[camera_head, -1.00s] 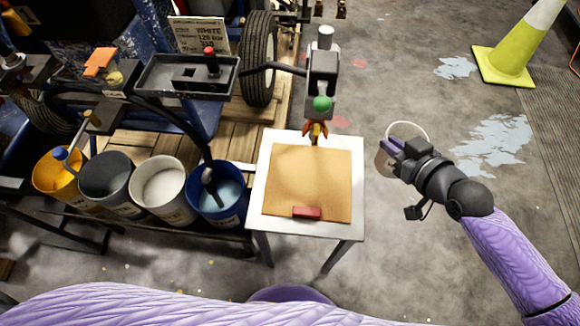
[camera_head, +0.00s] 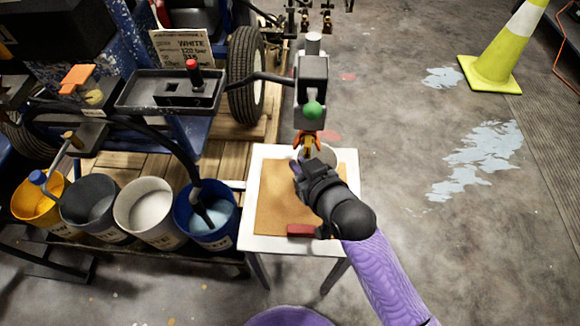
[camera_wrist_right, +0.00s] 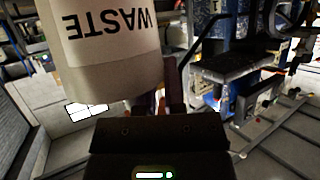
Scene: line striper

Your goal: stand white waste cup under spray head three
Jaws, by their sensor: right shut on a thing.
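The waste cup (camera_wrist_right: 105,45) fills the upper left of the right wrist view, pale with "WASTE" upside down on its side. In the head view only part of its round top (camera_head: 326,154) shows beyond my right gripper (camera_head: 304,170). My right gripper is shut on the cup and holds it over the far part of a small white table. The spray head (camera_head: 308,139), with an orange tip, hangs below a grey block with a green knob (camera_head: 313,110). The cup is close to the tip; whether it is directly below, or touches the table, I cannot tell. My left gripper is out of view.
The white table (camera_head: 250,243) carries a brown board (camera_head: 268,207) and a red block (camera_head: 301,230). Several paint buckets, including a blue one (camera_head: 207,225), stand left of it. A yellow cone (camera_head: 492,70) stands far right. Floor right of the table is free.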

